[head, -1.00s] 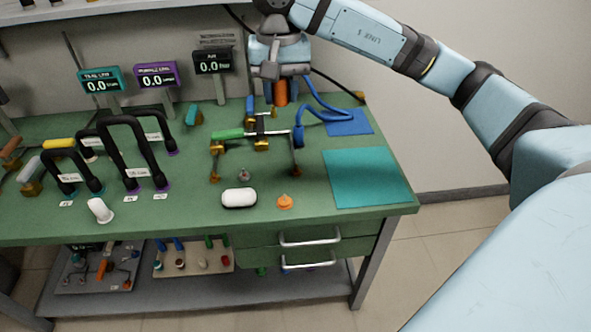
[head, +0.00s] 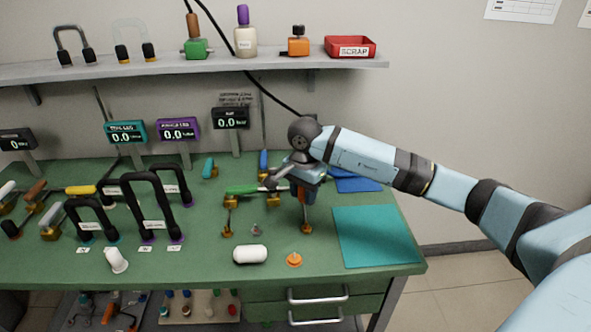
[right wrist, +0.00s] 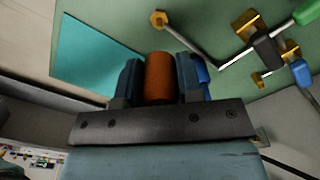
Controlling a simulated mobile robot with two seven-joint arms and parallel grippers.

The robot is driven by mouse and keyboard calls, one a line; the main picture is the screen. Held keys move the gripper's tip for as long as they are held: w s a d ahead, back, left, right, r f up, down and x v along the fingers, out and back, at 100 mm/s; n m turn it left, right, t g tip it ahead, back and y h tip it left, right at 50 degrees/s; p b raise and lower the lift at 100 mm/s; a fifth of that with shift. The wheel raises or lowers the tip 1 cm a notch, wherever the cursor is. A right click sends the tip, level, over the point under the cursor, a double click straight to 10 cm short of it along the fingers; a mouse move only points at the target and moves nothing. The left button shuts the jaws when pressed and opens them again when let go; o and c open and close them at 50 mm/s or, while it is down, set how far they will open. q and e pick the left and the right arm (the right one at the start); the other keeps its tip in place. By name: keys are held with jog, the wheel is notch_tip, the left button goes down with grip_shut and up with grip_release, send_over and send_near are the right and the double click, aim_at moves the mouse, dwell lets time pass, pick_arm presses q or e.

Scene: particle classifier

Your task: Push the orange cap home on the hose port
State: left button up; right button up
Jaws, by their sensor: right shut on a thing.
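My right gripper (head: 303,193) is above the rear middle of the green bench, fingers pointing down. It is shut on an orange-brown cylinder, which looks like the orange cap (right wrist: 160,77) in the right wrist view, upright between the two blue-grey fingers. In the head view, the fingers mostly hide it. A small orange piece (head: 294,259) sits on the bench in front of the gripper, apart from it. A brass foot (head: 306,229) stands just below the gripper. I cannot tell which fitting is the hose port. My left gripper is not in view.
A green-handled valve assembly (head: 242,190) lies left of the gripper. The teal mat (head: 376,237) at right is bare. A shelf (head: 190,69) runs above the back.

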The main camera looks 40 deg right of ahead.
jog(key=shift+d+f+m, duration=0.4)
jog(key=shift+d+f, duration=0.1)
jog(key=shift+f, duration=0.4)
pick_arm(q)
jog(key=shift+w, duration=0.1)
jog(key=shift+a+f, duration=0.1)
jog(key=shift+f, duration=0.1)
pick_arm(e)
jog(key=shift+f+b, duration=0.6)
notch_tip(320, 180, down, 2)
jog(key=shift+f+b, duration=0.2)
jog(key=shift+b, duration=0.7)
jog(key=shift+f+b, duration=0.75)
jog(key=shift+f, duration=0.3)
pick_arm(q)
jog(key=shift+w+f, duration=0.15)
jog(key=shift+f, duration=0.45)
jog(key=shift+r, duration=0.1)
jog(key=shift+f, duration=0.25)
